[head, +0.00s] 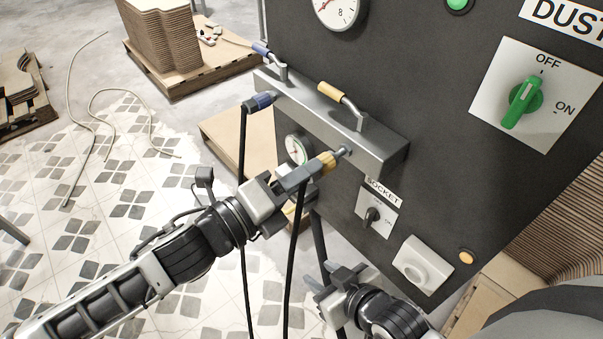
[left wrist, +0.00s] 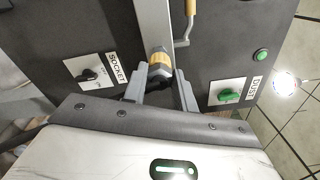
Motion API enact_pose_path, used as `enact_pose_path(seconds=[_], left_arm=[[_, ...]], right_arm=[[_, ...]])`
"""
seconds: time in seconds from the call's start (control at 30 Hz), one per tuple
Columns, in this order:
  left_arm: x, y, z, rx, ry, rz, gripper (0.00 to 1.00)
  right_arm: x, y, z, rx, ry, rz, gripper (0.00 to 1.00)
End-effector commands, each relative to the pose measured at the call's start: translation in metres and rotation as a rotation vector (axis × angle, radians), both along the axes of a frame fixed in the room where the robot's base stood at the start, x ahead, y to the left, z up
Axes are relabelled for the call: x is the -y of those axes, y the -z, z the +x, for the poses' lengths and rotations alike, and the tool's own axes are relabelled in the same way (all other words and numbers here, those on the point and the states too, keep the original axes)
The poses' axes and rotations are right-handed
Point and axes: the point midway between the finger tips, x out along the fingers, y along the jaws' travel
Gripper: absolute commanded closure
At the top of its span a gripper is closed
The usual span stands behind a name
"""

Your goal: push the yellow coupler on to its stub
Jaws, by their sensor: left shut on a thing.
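The yellow coupler (head: 327,161) is held at the fingertips of my left gripper (head: 318,168), which is shut on it. Its far end points at the grey stub (head: 345,151) on the front of the metal manifold (head: 385,155). The two are in line and very close; I cannot tell whether the coupler is seated. In the left wrist view the coupler (left wrist: 160,66) sits between the two fingers, its far end against the manifold side. My right gripper (head: 322,279) is lower, below the manifold, with its fingers apart and empty.
A blue coupler (head: 258,102) with a black hose is at the manifold's left. Yellow (head: 332,91) and blue (head: 261,50) valve handles rise above it. A pressure gauge (head: 298,148), socket switch (head: 375,214) and white outlet (head: 422,262) are near. Black hoses hang beside my left wrist.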

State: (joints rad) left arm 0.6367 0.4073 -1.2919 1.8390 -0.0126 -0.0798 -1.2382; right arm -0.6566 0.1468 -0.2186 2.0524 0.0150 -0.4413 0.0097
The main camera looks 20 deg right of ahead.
Motion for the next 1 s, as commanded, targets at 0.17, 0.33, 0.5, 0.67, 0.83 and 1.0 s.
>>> enact_pose_path(seconds=[0.17, 0.33, 0.5, 0.67, 0.83, 1.0], left_arm=[[0.0, 0.0, 0.0, 0.0, 0.0, -0.001, 1.0], [0.002, 0.0, 0.001, 0.0, 0.0, -0.001, 1.0], [0.006, 0.0, 0.002, 0.0, 0.0, -0.001, 1.0], [0.009, 0.0, 0.003, 0.0, 0.0, -0.001, 1.0], [0.013, 0.0, 0.005, 0.0, 0.0, -0.001, 1.0], [0.016, 0.0, 0.006, 0.001, 0.0, 0.0, 1.0]], right_arm=[[0.0, 0.0, 0.0, 0.0, 0.001, 0.002, 0.64], [0.0, 0.0, 0.0, 0.0, 0.001, 0.002, 0.64], [0.0, 0.002, -0.001, -0.002, 0.001, 0.001, 0.64], [0.0, 0.003, -0.003, -0.007, 0.001, 0.001, 0.64], [0.0, 0.004, -0.005, -0.009, -0.001, -0.001, 0.64], [0.002, 0.005, -0.005, -0.009, -0.004, -0.005, 0.64]])
